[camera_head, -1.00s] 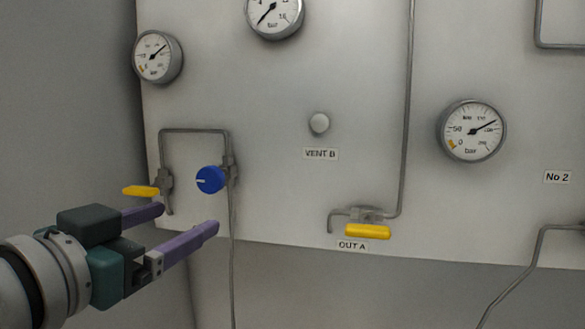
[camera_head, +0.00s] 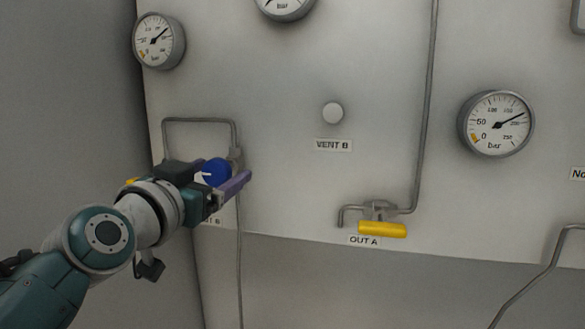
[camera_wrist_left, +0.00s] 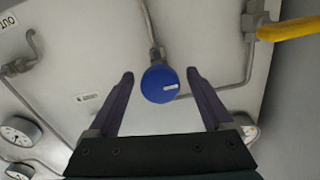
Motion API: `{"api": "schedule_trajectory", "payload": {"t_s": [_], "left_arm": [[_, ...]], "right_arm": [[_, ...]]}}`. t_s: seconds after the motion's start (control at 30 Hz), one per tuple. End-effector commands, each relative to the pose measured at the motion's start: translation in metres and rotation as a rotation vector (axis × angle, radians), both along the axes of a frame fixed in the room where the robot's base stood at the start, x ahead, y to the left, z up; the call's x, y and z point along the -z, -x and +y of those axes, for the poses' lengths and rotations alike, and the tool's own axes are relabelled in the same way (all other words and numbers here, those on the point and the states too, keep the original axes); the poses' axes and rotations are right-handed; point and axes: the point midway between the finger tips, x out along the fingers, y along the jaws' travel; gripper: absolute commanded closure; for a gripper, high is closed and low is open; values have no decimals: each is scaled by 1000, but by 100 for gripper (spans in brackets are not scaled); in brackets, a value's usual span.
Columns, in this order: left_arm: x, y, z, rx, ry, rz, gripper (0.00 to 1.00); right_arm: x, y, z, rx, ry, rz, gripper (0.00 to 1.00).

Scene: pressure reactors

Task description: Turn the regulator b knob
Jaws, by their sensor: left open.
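The regulator knob is a round blue knob (camera_head: 215,172) with a white pointer mark, on the left of the panel in the head view. In the left wrist view the blue knob (camera_wrist_left: 160,84) sits between the two purple fingers, with a gap on both sides. My left gripper (camera_head: 232,178) is open around the knob; in the wrist view its fingertips (camera_wrist_left: 160,74) reach to about the knob's sides. In the head view the gripper hides part of the knob and its label. My right gripper is not in view.
A yellow valve handle (camera_wrist_left: 289,28) is close beside the gripper in the wrist view. Thin pipes (camera_head: 200,121) run around the knob. The yellow OUT A handle (camera_head: 382,229), the VENT B button (camera_head: 333,113) and gauges (camera_head: 496,124) are farther right or above.

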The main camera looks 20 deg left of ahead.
Motion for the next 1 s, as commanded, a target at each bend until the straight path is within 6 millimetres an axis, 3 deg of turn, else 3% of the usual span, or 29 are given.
{"api": "schedule_trajectory", "payload": {"t_s": [0.27,1.0], "left_arm": [[0,-1,0,0,0,0,16],[0,-1,0,-1,0,0,99]], "right_arm": [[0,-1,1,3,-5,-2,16],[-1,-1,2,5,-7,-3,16]]}}
